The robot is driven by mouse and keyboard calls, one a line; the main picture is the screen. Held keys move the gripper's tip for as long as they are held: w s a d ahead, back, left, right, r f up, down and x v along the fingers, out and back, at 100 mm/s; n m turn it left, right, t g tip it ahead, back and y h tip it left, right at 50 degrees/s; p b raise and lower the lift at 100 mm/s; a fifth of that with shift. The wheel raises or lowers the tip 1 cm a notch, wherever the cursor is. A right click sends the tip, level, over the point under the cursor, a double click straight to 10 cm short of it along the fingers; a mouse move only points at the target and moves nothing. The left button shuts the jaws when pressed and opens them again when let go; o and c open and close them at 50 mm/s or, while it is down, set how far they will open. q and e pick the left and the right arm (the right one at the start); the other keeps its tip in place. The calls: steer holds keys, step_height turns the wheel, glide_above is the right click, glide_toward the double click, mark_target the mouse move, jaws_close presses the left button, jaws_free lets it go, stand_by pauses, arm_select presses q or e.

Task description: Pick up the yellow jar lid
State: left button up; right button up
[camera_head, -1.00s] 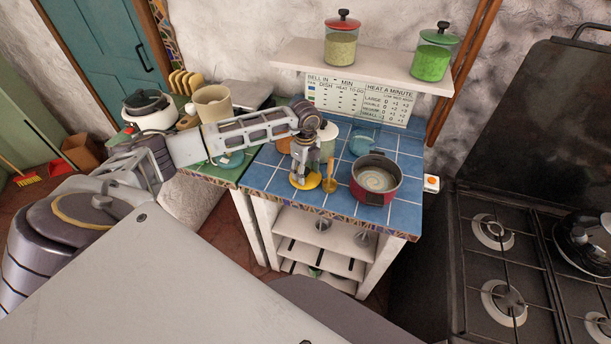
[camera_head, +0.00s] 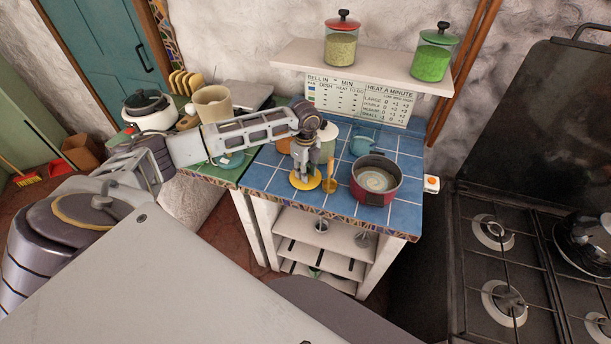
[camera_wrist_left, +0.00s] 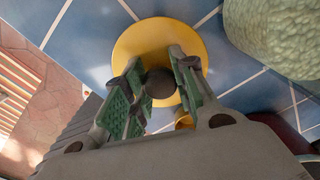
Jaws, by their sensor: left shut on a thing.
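The yellow jar lid (camera_head: 296,182) is a round disc near the front left of the blue tiled counter (camera_head: 262,178). It also shows in the left wrist view (camera_wrist_left: 140,42), with a dark round knob (camera_wrist_left: 160,83) in its middle. My left gripper (camera_head: 305,178) points down over the lid. In the left wrist view its green-padded fingers (camera_wrist_left: 160,85) stand on either side of the knob, shut on it. Whether the lid touches the tiles is hard to tell. My right gripper is not in view.
A red pot (camera_head: 372,196) stands right of the lid. A yellow-handled utensil (camera_head: 330,180) is between them. A pale green textured thing (camera_wrist_left: 275,35) is close by in the wrist view. A shelf (camera_head: 375,67) with two jars hangs above. Bare tiles lie at the front right.

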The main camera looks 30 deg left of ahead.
arm_select(q)
steer(key=shift+r, duration=0.1)
steer(key=shift+r+b, duration=0.9)
steer(key=shift+r, duration=4.05)
steer(key=shift+s+f, duration=0.1)
